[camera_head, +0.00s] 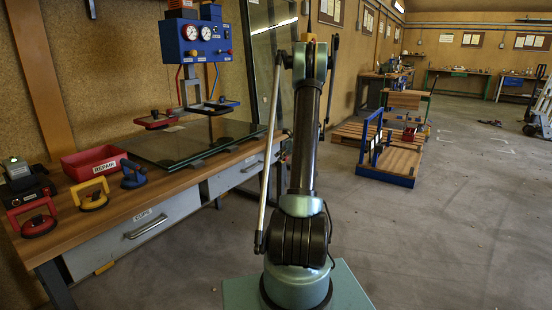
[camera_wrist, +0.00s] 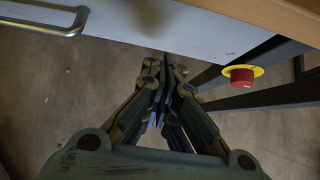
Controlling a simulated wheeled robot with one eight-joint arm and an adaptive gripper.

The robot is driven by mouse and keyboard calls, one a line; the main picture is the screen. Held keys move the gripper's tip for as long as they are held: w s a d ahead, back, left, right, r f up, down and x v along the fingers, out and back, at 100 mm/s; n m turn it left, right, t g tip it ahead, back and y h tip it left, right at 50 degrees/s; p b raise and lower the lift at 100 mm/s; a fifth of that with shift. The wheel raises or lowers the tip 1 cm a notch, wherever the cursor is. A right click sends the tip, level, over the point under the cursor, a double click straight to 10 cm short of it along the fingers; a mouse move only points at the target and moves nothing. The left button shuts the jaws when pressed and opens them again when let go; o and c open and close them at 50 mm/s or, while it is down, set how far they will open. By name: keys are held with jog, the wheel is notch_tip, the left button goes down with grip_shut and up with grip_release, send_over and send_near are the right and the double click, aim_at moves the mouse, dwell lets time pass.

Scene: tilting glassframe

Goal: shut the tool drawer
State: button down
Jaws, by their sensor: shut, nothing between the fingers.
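A grey drawer front (camera_head: 228,178) with a bar handle sits under the right part of the wooden bench in the head view. I cannot read its label, so I cannot be sure it is the tool drawer. The wrist view shows a pale grey drawer front (camera_wrist: 190,28) with a metal bar handle (camera_wrist: 45,25) at upper left. My gripper (camera_wrist: 165,65) is shut and empty, its fingertips at the lower edge of that front in the picture, right of the handle. I cannot tell whether they touch, or how far the drawer stands out. My arm hides the gripper in the head view.
A drawer marked CUPS (camera_head: 135,232) is at the bench's left. A red button on a yellow ring (camera_wrist: 241,76) is right of my fingers, near dark bench legs. Glass (camera_head: 190,143) lies on the bench.

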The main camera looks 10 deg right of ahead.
jog(key=v, duration=1)
jog(key=s+a+r+n+g+h, duration=0.15)
jog(key=s+a+r+n, duration=0.5)
jog(key=s, duration=0.65)
jog(key=s+a+r+n+g+h, duration=0.1)
jog(key=s+a+r+n+g, duration=0.15)
jog(key=s+a+n, duration=0.75)
jog(key=s+a+f+n+h, duration=0.1)
jog(key=s+f+n, duration=0.2)
jog(key=s, duration=0.7)
jog(key=s+a+f+n+h, duration=0.1)
jog(key=s+f+n, duration=0.3)
jog(key=s, duration=0.7)
jog(key=s+a+f+n+h, duration=0.1)
jog(key=s+a+f+n, duration=0.1)
jog(key=s, duration=0.8)
jog(key=shift+s+f+n+h, duration=0.4)
jog(key=shift+f+n, duration=0.25)
jog(key=shift+n, duration=0.4)
jog(key=shift+a, duration=0.2)
